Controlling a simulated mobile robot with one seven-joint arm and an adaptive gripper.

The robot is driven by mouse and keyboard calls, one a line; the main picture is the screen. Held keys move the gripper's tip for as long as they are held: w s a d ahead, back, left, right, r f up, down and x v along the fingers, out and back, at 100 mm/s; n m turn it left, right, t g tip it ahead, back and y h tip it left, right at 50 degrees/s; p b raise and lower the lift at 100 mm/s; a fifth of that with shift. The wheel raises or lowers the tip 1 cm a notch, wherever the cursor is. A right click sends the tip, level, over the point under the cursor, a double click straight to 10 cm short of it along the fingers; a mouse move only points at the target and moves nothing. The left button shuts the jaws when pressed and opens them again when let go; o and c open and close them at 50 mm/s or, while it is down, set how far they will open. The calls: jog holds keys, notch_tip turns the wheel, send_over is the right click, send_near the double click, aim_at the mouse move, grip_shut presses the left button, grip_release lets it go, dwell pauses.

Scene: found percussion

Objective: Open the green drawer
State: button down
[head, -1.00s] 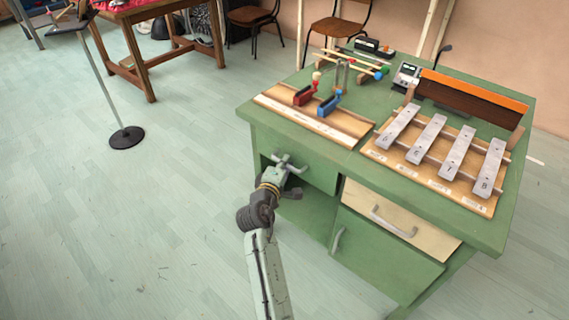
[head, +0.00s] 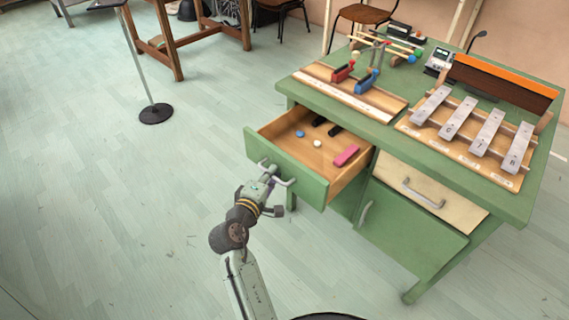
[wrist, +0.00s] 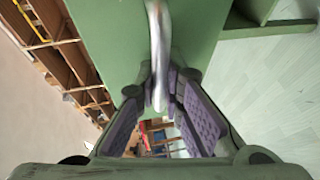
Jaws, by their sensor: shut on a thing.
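The green drawer (head: 315,187) at the upper left of the desk stands pulled well out in the head view. Its wooden inside shows. Its metal handle (head: 288,182) is on the green front. My gripper (head: 271,180) is at that handle, in front of the drawer. In the wrist view the purple-padded fingers (wrist: 172,90) are closed around the metal handle (wrist: 158,50), with the green front behind it. The fingers hide part of the handle.
In the drawer lie a pink block (head: 346,156), a blue disc (head: 300,134), a pale round piece (head: 317,143) and dark items. A cream drawer (head: 432,190) and a green cupboard door (head: 413,229) are shut.

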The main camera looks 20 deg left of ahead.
jog(key=s+a, duration=0.2)
jog(key=s, duration=0.4)
jog(key=shift+s+a, duration=0.15)
jog(key=shift+s, duration=0.05)
jog(key=c, duration=2)
grip_release()
jog(key=shift+o, duration=0.2)
jog(key=s+r, duration=0.1)
jog(key=s, duration=0.6)
jog(key=shift+s+d+r, duration=0.2)
jog(key=shift+r, duration=0.05)
